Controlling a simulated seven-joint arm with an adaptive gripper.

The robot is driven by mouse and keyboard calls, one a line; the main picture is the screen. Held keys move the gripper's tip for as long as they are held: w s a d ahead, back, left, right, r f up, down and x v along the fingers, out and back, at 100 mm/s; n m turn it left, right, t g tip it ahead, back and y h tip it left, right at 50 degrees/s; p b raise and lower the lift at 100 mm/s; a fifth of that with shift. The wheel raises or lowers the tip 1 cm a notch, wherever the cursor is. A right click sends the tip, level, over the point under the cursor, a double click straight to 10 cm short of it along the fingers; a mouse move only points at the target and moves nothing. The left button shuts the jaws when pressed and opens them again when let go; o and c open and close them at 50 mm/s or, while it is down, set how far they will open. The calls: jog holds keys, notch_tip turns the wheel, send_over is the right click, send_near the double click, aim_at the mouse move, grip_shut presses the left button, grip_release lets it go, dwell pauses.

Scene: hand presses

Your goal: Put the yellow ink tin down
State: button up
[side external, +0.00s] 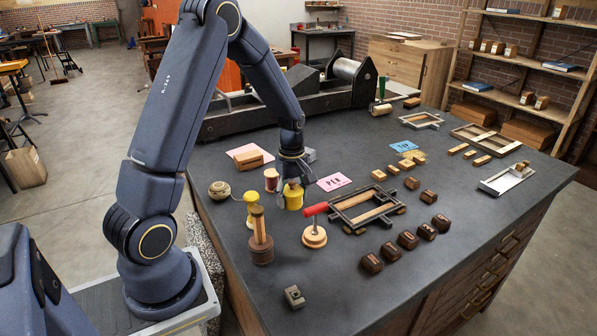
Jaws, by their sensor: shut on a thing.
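The yellow ink tin (293,198) is a small round tin in the middle left of the table. My gripper (292,182) points down over it and is shut on its upper part. The tin looks upright. I cannot tell whether its base touches the table or hangs slightly above it. The fingertips are small and partly hidden by the tin and the wrist.
Close left stand a red-and-cream tin (271,179), another yellow item (250,208) and a wooden-handled tool (260,240). A pink card (334,182) lies right. The table's front left is mostly clear.

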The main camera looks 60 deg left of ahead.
jog(key=shift+f, duration=1.05)
jog(key=shift+s+f, duration=0.1)
jog(key=o, duration=1.4)
